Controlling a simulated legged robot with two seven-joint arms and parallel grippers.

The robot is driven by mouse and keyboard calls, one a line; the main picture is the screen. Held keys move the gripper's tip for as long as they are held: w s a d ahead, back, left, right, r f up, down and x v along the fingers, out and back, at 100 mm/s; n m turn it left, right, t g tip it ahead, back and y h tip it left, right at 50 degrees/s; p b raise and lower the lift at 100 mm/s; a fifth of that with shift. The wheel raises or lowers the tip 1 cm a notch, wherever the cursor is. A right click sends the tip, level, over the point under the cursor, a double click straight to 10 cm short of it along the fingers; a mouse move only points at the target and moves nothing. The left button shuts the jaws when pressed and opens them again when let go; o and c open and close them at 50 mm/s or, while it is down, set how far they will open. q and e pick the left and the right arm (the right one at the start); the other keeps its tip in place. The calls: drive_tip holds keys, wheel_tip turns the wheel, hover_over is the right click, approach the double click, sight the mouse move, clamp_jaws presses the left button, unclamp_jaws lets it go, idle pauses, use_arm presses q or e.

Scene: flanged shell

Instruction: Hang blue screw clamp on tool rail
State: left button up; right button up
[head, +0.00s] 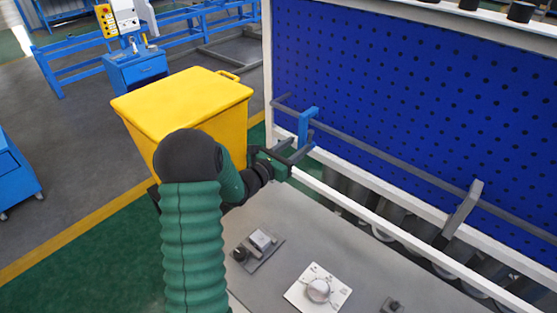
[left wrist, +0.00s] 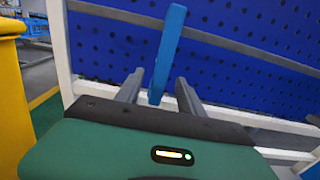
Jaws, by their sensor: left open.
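The blue screw clamp (head: 304,127) is upright at the left end of the grey tool rail (head: 380,156), its top at rail height. In the left wrist view the clamp (left wrist: 168,50) shows as a narrow blue bar crossing in front of the rail (left wrist: 235,45). Whether it is hooked over the rail cannot be told. My left gripper (head: 299,150) is open at the clamp's lower end. In the left wrist view its two fingers (left wrist: 160,80) stand apart on either side of the bar, with a visible gap to each. My right gripper is not in view.
A blue perforated panel (head: 400,85) stands behind the rail in a white frame. A grey bracket-like piece (head: 463,209) sits on the rail further right. A yellow bin (head: 190,95) stands left of the panel. A grey bench top with a white dial plate (head: 318,289) lies below.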

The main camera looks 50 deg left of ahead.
use_arm(q)
drive_tip(key=s+d+b, duration=0.2)
drive_tip(key=s+b, duration=0.2)
drive_tip(key=s, duration=1.1)
drive_tip(key=w+d+f+m+g+h+b, duration=0.1)
drive_tip(key=d+f+m+g+h, duration=0.25)
drive_tip(key=d, duration=0.45)
drive_tip(key=w+d+f+m+g+h+b, duration=0.1)
drive_tip(key=w+d+f+m+g+h, duration=0.1)
drive_tip(key=d+f+m+h, duration=0.4)
drive_tip(key=s+d+f+m+g+y+b, duration=0.1)
drive_tip(key=s+d+f+m+g+y, duration=0.1)
drive_tip(key=m, duration=0.7)
drive_tip(key=s+d+f+m+g+y+b, duration=0.1)
drive_tip(key=s+d+f+m+g+y, duration=0.2)
drive_tip(key=d+f+m, duration=0.4)
drive_tip(key=s+d+f+m+g+y+b, duration=0.1)
drive_tip(key=s+d+f+m+g+y, duration=0.1)
drive_tip(key=m, duration=0.9)
drive_tip(key=s+d+f+g, duration=0.1)
drive_tip(key=d+f+g, duration=0.1)
drive_tip(key=d+f, duration=0.1)
drive_tip(key=shift+d+f+m+g+y+b, duration=0.25)
drive_tip(key=shift+m+g+y+b, duration=0.1)
drive_tip(key=shift+s, duration=0.1)
